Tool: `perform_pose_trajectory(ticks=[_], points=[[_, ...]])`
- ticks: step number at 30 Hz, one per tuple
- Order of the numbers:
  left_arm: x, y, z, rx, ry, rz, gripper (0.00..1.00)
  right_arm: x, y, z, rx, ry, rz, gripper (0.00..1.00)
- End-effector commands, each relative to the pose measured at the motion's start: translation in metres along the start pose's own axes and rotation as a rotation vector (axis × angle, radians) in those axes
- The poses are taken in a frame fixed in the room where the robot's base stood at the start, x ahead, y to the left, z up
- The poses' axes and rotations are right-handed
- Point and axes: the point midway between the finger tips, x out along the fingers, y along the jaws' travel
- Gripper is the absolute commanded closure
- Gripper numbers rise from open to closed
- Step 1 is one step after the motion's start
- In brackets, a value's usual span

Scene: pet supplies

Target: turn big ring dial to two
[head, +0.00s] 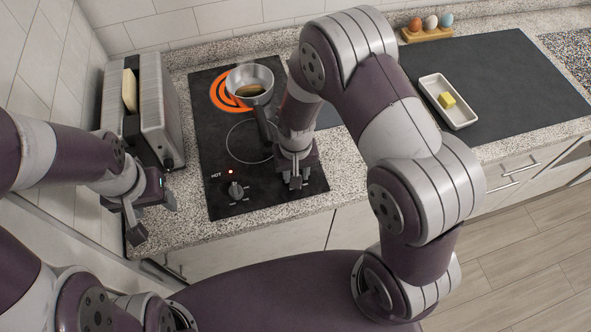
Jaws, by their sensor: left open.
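The black cooktop (211,150) has a big ring (219,97) glowing orange at the back and a smaller unlit ring (229,140) in front. One dark dial (236,190) shows at the front left of the cooktop; its setting is too small to read. My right gripper (296,180) points down over the cooktop's front right, right of that dial. It hides the surface under it, and whether it touches anything there cannot be told. My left gripper (153,216) is open and empty, left of the cooktop near the counter's front edge.
A metal saucepan (262,76) with dark contents stands on the glowing ring, its handle toward me. A red light (231,171) is lit beside "HOT". A toaster (157,100) with bread stands left. A white tray (464,118) with a yellow block and an egg holder (427,34) are right.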

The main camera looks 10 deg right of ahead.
Motion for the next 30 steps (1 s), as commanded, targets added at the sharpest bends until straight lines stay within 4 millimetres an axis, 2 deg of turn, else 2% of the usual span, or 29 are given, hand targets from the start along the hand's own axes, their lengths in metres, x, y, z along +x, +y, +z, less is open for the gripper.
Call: perform_pose_trajectory(ticks=[1,2,3,4,14,17,24,30], points=[[0.000,0.000,0.000,0.000,0.000,0.000,0.41,-0.001,0.000,-0.001,0.000,0.004,-0.001,0.94],[0.000,0.000,0.000,0.000,0.000,0.000,0.41,-0.001,0.000,-0.001,0.000,0.004,-0.001,0.54],[0.000,0.000,0.000,0.000,0.000,0.000,0.41,-0.001,0.000,-0.001,0.000,0.004,-0.001,0.41],[0.000,0.000,0.000,0.000,0.000,0.000,0.41,-0.001,0.000,-0.001,0.000,0.003,-0.001,0.38],[0.001,0.000,0.000,0.000,0.000,0.000,0.41,-0.006,0.000,-0.001,-0.001,0.003,-0.001,0.38],[0.004,0.000,0.000,0.000,0.000,0.000,0.41,-0.024,-0.001,-0.002,-0.001,0.008,-0.002,0.38],[0.011,0.000,0.001,0.000,0.000,0.000,0.41,-0.089,0.000,-0.002,-0.001,0.008,-0.002,0.38],[0.013,0.000,0.002,0.000,0.000,0.000,0.41,-0.122,0.000,-0.001,-0.001,0.004,-0.001,0.38]])
